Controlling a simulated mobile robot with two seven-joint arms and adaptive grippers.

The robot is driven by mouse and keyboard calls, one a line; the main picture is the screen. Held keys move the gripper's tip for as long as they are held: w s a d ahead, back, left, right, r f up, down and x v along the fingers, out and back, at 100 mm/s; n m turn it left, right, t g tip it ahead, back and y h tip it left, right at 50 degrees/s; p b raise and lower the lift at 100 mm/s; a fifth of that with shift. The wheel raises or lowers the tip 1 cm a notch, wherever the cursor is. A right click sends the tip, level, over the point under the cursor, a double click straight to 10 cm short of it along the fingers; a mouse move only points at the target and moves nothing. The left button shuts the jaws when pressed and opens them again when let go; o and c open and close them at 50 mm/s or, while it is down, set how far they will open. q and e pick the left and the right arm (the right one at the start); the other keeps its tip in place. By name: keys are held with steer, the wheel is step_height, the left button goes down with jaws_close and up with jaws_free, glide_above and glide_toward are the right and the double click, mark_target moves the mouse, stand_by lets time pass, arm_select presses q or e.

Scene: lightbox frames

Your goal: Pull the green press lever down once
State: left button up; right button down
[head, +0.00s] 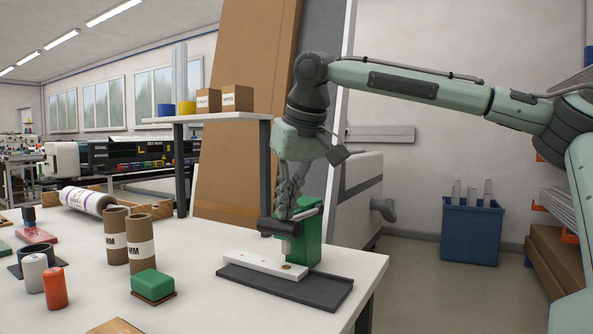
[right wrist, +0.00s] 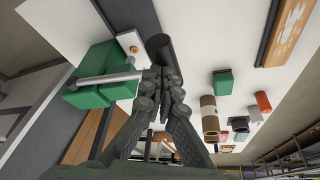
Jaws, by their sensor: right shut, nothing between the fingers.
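The press has a green body (head: 308,245) and stands on a dark base plate (head: 290,287) with a pale strip, near the table's right front corner. Its lever has a metal bar (right wrist: 112,78) and a black cylindrical handle (head: 277,228). The handle also shows in the right wrist view (right wrist: 160,46). My right gripper (head: 287,213) comes from above, its fingers closed together with nothing between them. The fingertips (right wrist: 162,72) are right at the handle; I cannot tell whether they touch it. My left gripper is in neither view.
Two brown cardboard tubes (head: 140,243) stand left of the press, with a green block (head: 152,284) in front. A white cylinder (head: 34,272) and an orange one (head: 55,287) are at far left. A shelf (head: 220,117) rises behind. A blue bin (head: 471,231) stands on the floor.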

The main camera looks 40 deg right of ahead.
steer(key=shift+f, duration=0.35)
steer(key=r+p, duration=0.1)
steer(key=p, duration=0.1)
steer(key=r+p, duration=0.2)
steer(key=shift+w+d+r, duration=0.1)
steer(key=shift+d+r, duration=0.1)
steer(key=shift+d, duration=0.15)
steer(key=shift+d+r, duration=0.2)
steer(key=shift+r, duration=0.95)
step_height(320, 180, up, 11)
steer(key=d, duration=0.2)
steer(key=shift+w+r, duration=0.2)
steer(key=shift+w, duration=0.15)
